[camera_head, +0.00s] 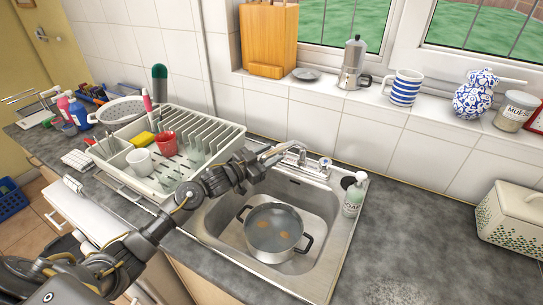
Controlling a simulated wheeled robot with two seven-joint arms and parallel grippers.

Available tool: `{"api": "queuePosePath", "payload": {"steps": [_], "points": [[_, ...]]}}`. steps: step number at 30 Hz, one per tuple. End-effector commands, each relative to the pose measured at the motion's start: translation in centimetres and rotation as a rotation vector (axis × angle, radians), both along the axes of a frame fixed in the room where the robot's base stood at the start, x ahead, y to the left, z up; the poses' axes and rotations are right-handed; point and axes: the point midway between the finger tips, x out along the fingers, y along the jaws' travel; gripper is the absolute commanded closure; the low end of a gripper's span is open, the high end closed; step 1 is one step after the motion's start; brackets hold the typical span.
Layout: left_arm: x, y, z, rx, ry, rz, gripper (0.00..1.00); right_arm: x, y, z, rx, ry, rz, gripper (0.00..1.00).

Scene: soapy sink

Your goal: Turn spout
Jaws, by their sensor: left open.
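The silver tap spout (271,150) stands at the back edge of the steel sink. It curves out to the left from the tap body. My left arm reaches in from the lower left across the sink's left edge. My left gripper (254,164) is open at the outer end of the spout. The gripper is small and dark here, and I cannot tell whether its fingers touch the spout or lie around it. My right gripper is not in view.
A steel pot (274,232) of water sits in the sink basin. A soap bottle (354,195) stands on the sink's right rim. A dish rack (205,128) with cups fills the left counter. A moka pot (353,66) and mug (404,88) stand on the sill. The right counter is mostly clear.

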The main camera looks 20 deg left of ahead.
Motion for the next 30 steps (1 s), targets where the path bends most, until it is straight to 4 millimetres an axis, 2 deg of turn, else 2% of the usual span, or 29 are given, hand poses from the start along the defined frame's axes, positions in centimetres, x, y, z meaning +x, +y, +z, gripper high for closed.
{"api": "queuePosePath", "payload": {"steps": [5,12,18,23,30], "points": [[-1.6,0.9,-0.4,0.003,0.001,0.0,0.57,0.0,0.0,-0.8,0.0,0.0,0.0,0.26],[-5.9,3.1,-0.5,0.004,0.001,0.0,0.57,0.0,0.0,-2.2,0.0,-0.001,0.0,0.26],[-8.6,4.5,-0.3,0.003,0.001,-0.001,0.57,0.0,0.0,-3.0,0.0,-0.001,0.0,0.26],[-9.5,4.9,-0.1,0.0,0.0,-0.001,0.57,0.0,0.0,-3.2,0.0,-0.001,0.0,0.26],[-9.6,5.0,0.0,0.0,0.0,0.0,0.57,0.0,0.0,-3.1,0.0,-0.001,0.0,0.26]]}}
